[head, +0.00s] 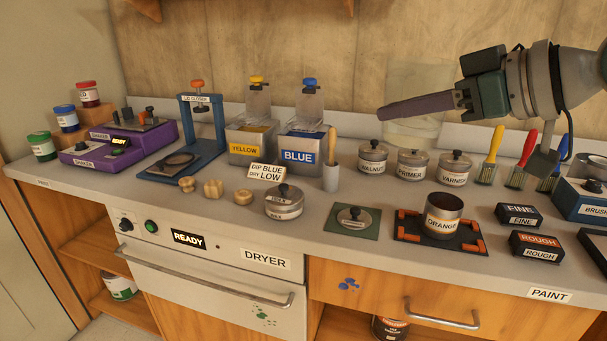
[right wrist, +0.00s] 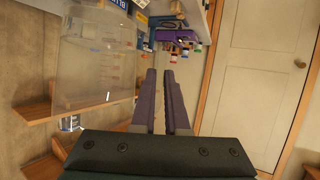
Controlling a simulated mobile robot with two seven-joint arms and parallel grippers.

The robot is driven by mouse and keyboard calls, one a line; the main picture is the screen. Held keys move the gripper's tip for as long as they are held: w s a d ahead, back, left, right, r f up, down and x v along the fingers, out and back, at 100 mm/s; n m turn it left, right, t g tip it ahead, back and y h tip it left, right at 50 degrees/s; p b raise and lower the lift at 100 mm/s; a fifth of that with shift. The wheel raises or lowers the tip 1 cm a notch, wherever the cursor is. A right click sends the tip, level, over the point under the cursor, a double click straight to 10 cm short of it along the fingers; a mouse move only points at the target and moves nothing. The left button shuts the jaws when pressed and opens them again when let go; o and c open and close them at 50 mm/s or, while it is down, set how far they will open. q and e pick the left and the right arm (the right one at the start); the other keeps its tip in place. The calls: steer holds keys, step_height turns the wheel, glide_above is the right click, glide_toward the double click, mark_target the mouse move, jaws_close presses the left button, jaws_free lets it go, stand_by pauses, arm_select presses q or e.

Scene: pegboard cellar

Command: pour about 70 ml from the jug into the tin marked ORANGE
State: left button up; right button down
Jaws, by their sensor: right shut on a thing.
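The clear jug (head: 410,132) is in the head view at the back right, behind my right gripper, with pale liquid low in it. It looks upright. My right gripper (head: 385,112) is shut on the jug; its fingers cross in front of it, and the exact grip is hard to see. In the right wrist view the jug (right wrist: 95,60) is to the left of the fingers (right wrist: 163,75). The open tin marked ORANGE (head: 442,224) stands on a black mat with orange corners (head: 409,236), below and right of the jug. My left gripper is out of view.
Lidded tins WALNUT (head: 373,157), PRIMER (head: 411,165) and VARNISH (head: 454,168) stand between the jug and the ORANGE tin. A lid (head: 351,216) lies on a green mat left of it. FINE (head: 518,215) and ROUGH (head: 537,245) blocks stand to its right; brushes (head: 490,160) stand behind.

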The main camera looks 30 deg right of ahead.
mark_target(402, 144)
steer(key=d+f, duration=0.1)
steer(key=f, duration=0.1)
steer(key=w+d+f+m+h, duration=0.1)
steer(key=f, duration=0.1)
steer(key=d+f+m+h, duration=0.1)
steer(key=shift+w+d+f+t+b, duration=0.1)
steer(key=shift+w+f+t+b, duration=0.2)
steer(key=shift+f+b, duration=0.1)
steer(key=a+f+m+h+b, duration=0.1)
steer(key=a+f, duration=0.3)
steer(key=f, duration=1.2)
steer(key=shift+w+a+f+h+b, duration=0.15)
steer(key=shift+w+f+h+b, duration=0.1)
steer(key=shift+w+h+b, duration=0.25)
steer(key=shift+s, duration=0.1)
